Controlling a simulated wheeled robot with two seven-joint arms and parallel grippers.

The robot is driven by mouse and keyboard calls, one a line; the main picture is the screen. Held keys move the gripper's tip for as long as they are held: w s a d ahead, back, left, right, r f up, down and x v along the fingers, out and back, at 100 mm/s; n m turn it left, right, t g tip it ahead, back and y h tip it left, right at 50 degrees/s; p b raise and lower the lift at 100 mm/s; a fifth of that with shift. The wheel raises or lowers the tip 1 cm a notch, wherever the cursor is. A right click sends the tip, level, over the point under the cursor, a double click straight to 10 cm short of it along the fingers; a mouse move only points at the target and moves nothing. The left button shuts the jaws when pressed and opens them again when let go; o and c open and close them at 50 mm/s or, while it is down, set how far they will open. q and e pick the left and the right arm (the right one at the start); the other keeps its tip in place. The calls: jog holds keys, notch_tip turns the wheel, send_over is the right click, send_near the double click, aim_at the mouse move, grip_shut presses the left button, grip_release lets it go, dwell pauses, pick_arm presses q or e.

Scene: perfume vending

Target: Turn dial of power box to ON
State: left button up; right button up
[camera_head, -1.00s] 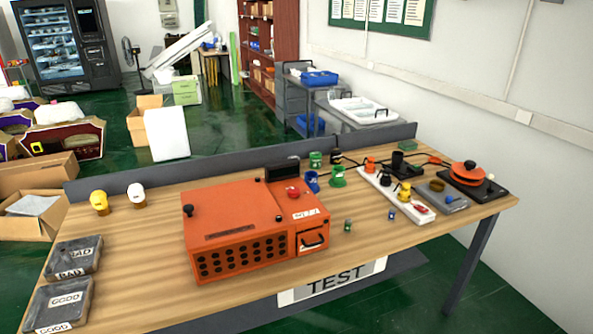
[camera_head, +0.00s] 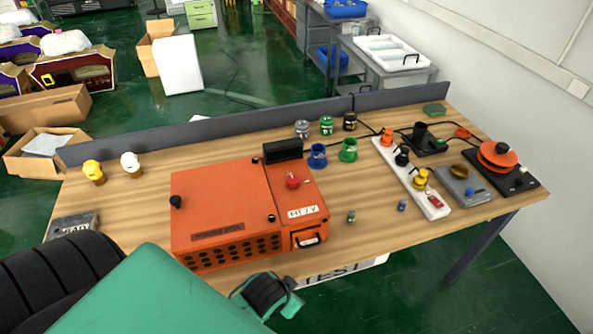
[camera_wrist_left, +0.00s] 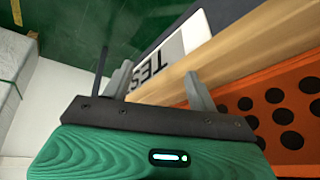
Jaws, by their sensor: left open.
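The orange box (camera_head: 222,212) sits on the wooden table and carries a red knob (camera_head: 293,181) on its top right. A grey box (camera_head: 480,196) with a brown knob (camera_head: 458,171) and a small blue part stands farther right; I cannot tell which box is the power box. No ON mark is readable. My left gripper (camera_head: 272,296) is low in front of the orange box, below its vented front. In the left wrist view the left gripper (camera_wrist_left: 160,84) is open and empty, near the table edge and the box's holes. My right gripper is not in view.
A white power strip (camera_head: 410,182) with plugs lies at the right, near a black plate with an orange disc (camera_head: 497,155). Blue (camera_head: 317,156) and green (camera_head: 348,150) parts stand behind the orange box.

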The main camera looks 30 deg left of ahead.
pick_arm(q)
jog(key=w+d+r+m+t+h, duration=0.1)
jog(key=w+d+r+m+t, duration=0.2)
jog(key=w+r, duration=0.45)
jog(key=w+d+r+t+h, duration=0.1)
jog(key=w+d+r+t, duration=0.1)
jog(key=w+r+t, duration=0.4)
jog(key=w+d+r+m+t+h, duration=0.2)
jog(key=w+d+r, duration=0.1)
jog(key=w+r, duration=0.6)
jog(key=d+r+m+h+p, duration=0.1)
jog(key=d+r+m+h, duration=0.65)
jog(key=r+m, duration=0.2)
jog(key=m+g+y+p, duration=0.2)
jog(key=m+g+y, duration=0.9)
jog(key=m+g, duration=0.4)
send_over(292, 179)
notch_tip(292, 179, down, 5)
jog(key=n+g, duration=0.1)
notch_tip(292, 179, down, 12)
jog(key=p, duration=0.5)
jog(key=shift+w+r, duration=0.1)
jog(key=shift+r, duration=0.1)
jog(key=shift+f+p, duration=0.35)
jog(key=shift+f, duration=0.3)
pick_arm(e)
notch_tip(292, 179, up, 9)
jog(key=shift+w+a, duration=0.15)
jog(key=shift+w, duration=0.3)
